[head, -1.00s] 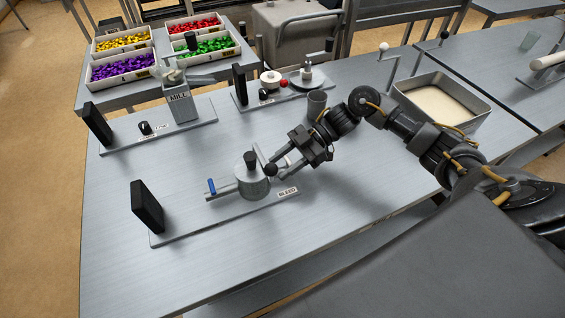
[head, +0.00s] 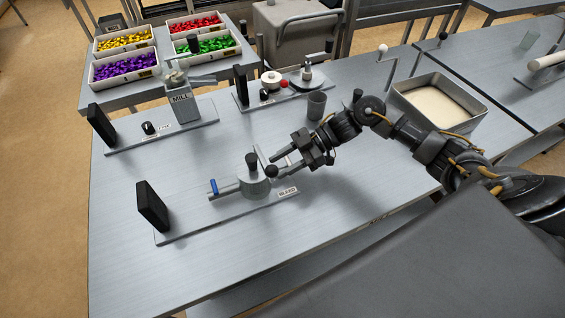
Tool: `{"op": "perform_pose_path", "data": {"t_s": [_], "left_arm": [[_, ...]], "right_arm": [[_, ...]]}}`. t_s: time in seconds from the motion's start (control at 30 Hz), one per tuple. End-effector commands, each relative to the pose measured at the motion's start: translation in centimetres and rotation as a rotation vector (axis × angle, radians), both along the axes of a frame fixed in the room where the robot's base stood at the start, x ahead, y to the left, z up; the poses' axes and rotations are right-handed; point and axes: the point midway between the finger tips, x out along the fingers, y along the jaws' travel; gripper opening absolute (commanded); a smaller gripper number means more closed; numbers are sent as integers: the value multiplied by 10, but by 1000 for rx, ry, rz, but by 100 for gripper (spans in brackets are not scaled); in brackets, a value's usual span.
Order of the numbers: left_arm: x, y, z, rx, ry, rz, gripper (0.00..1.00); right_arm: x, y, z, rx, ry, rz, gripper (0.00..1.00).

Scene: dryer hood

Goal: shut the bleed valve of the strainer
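The strainer is a grey cylinder (head: 257,187) with a dark knob (head: 252,160) on top, mounted on a flat plate. A BLEED label (head: 287,191) sits at the plate's right end. A light lever stands behind the cylinder's right side, and a black ball (head: 271,171) shows close by it. A small blue handle (head: 213,187) is on the left pipe. My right gripper (head: 277,163) comes in from the right with its fingers apart, their tips close to the ball and lever. Whether they touch is unclear. My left gripper is not in view.
A black upright panel (head: 153,207) stands on the plate's left end. Behind are a mill (head: 180,105), a grey cup (head: 317,104) and another fixture with a red ball (head: 283,84). A tray (head: 437,104) is at the right. The front table is clear.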

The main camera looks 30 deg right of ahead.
Motion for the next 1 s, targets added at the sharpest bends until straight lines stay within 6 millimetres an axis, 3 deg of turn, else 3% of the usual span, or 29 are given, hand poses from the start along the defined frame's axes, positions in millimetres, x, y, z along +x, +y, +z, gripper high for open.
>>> {"op": "perform_pose_path", "data": {"t_s": [0.1,0.47,0.8,1.0], "left_arm": [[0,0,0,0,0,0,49],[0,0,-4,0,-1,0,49],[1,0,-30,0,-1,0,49],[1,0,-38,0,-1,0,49]], "right_arm": [[0,0,0,-1,0,1,55],[-1,-8,1,-2,1,1,55],[-6,-68,23,-5,0,-2,55],[-8,-92,35,-3,0,0,55]]}}
